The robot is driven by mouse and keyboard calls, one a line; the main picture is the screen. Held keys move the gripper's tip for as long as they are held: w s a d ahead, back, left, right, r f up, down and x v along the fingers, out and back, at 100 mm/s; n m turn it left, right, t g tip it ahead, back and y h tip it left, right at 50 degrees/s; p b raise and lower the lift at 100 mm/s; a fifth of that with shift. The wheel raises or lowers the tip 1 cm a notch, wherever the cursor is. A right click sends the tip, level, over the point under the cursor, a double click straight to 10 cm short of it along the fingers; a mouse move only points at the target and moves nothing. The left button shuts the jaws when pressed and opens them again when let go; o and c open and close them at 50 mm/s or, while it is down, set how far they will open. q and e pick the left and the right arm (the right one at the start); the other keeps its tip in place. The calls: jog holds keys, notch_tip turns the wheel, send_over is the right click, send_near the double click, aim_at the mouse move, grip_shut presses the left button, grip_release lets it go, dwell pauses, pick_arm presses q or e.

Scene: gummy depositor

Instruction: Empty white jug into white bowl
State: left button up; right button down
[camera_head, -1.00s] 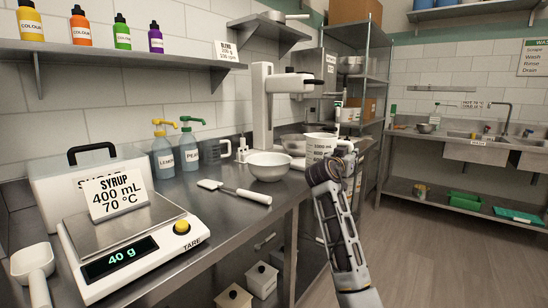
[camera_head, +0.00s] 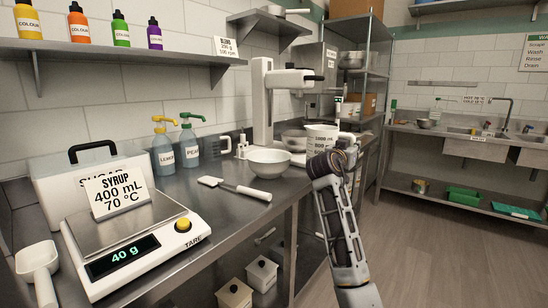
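The white bowl (camera_head: 268,163) stands upright and apart on the steel counter, in the middle of the camera_head view. The white jug (camera_head: 319,135), with a printed mL scale, is upright behind and to the right of the bowl. My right arm comes in from below, and its wrist hides the lower part of the jug. My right gripper (camera_head: 343,146) is at the jug's handle side and looks shut on it, though its fingers are mostly hidden. The jug's contents do not show. My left gripper is not in view.
A spatula (camera_head: 240,189) lies in front of the bowl. A scale (camera_head: 125,240) and a scoop (camera_head: 38,262) are at the left. The counter's front edge runs below the bowl.

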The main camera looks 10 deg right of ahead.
jog(key=s+a, duration=0.1)
jog(key=s, duration=0.5)
jog(key=shift+s+a, duration=0.15)
dwell(0.3)
dwell(0.4)
jog(key=shift+a, duration=0.1)
